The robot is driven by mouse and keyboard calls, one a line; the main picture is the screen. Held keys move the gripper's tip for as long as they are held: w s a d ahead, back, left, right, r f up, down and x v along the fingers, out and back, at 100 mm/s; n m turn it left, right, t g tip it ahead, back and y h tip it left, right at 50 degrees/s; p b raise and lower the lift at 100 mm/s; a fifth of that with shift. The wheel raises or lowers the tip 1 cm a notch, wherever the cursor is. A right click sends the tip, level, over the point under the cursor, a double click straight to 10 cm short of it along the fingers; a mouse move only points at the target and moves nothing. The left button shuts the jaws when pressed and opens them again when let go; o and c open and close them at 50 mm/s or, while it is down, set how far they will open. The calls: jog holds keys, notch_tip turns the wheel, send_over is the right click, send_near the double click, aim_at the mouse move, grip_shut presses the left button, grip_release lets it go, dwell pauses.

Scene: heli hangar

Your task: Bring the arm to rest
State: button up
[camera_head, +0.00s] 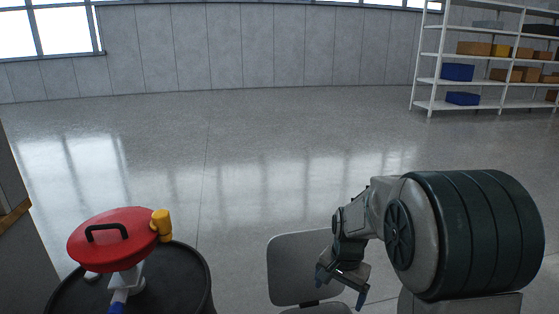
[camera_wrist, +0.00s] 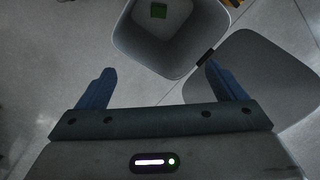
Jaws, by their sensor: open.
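My arm reaches out at the right of the head view and its gripper (camera_head: 341,287) hangs low, pointing down. In the wrist view the two blue fingers of my gripper (camera_wrist: 160,70) stand wide apart with nothing between them.
A black round drum top (camera_head: 185,285) at the lower left carries a red round lid-like thing (camera_head: 100,243) with a black handle, and a yellow piece (camera_head: 161,224) at its edge. White shelves (camera_head: 427,79) with boxes stand at the far right. The floor between is clear.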

jog(key=s+r+n+p, duration=0.2)
jog(key=s+r+p, duration=0.4)
jog(key=r, duration=0.4)
jog(key=s+r+n+t+p, duration=0.1)
jog(key=s+r+n+p, duration=0.2)
jog(key=s+r+p, duration=0.3)
jog(key=s+r+n+t+p, duration=0.1)
jog(key=s+r+p, duration=0.6)
jog(key=r, duration=0.8)
jog(key=shift+r+n+p, duration=0.4)
jog(key=shift+n+p, duration=0.3)
jog(key=shift+p, duration=0.25)
